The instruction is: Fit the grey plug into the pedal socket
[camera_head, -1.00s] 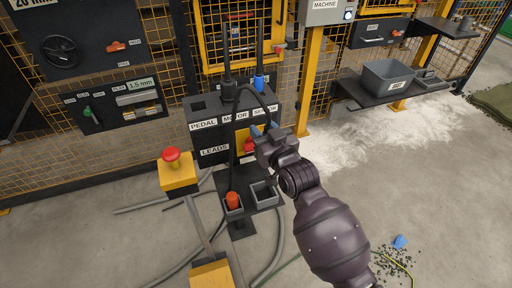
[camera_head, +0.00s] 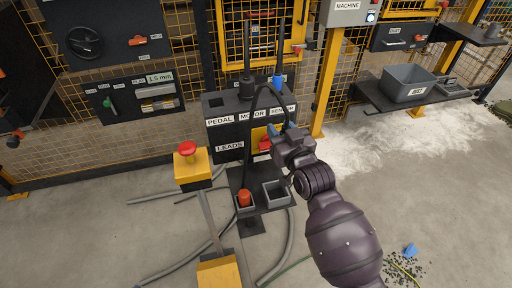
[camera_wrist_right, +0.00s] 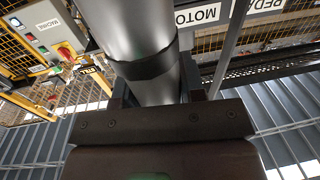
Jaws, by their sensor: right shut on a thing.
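The control box (camera_head: 229,146) has labels PEDAL, MOTOR and SENSOR along its top front edge. The pedal socket (camera_head: 216,102) shows as a dark empty opening on top, above the PEDAL label. A black plug (camera_head: 246,88) stands upright in the motor place and a blue plug (camera_head: 278,82) in the sensor place. My right gripper (camera_head: 284,133) is in front of the box's right side, right of the pedal socket. It is shut on the grey plug, a thick cylinder (camera_wrist_right: 140,35) with a black band in the right wrist view. A black cable loops over toward it. My left gripper is not in view.
Below the box, a small shelf carries a grey bin (camera_head: 276,194) and a holder with an orange-red object (camera_head: 244,198). A yellow post with a red button (camera_head: 187,149) stands to the left. Grey hoses lie on the floor. Yellow mesh fencing is behind.

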